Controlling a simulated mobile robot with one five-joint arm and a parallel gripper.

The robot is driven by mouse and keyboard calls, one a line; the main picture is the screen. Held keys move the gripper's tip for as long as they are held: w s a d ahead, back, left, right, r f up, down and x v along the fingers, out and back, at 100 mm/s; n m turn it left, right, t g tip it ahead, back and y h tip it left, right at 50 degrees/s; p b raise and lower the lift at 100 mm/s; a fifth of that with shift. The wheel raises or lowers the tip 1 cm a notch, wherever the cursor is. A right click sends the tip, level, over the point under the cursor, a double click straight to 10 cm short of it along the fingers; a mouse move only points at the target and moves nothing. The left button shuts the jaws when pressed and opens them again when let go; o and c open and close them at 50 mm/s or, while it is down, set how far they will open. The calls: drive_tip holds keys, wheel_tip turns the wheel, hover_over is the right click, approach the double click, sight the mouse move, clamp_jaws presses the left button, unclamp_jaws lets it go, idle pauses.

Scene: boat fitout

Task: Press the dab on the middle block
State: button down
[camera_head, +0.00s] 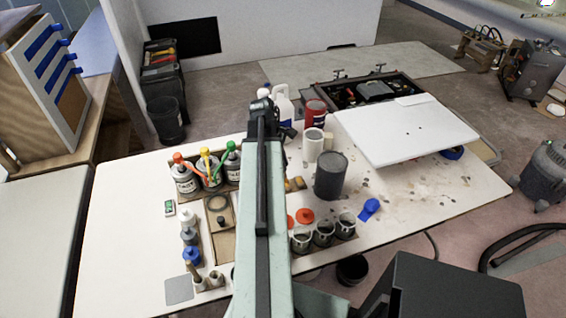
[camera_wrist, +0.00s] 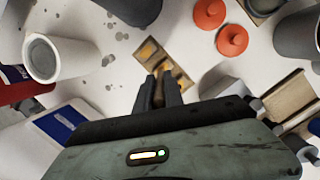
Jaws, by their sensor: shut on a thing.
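In the wrist view my gripper (camera_wrist: 160,84) is shut on a slim brown thing (camera_wrist: 158,97), mostly hidden between the dark fingers. Just beyond the fingertips lies a small tan strip with blocks (camera_wrist: 150,47), flat on the white table. The fingertips overlap its near part in the picture; I cannot tell whether the held thing touches it. Which block is the middle one, and any dab on it, is too small to make out. In the head view the tan blocks (camera_head: 298,183) show just right of my arm, which hides part of them and my fingertips.
A dark grey can (camera_head: 331,176) stands close right of the blocks, with a white tub (camera_head: 313,145) and red can (camera_head: 316,112) behind. Orange lids (camera_head: 305,215) and several cups (camera_head: 324,234) are in front. Capped bottles (camera_head: 209,170) stand left.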

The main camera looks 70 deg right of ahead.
drive_tip(key=shift+r+p, duration=2.65)
drive_tip(key=shift+r, duration=0.35)
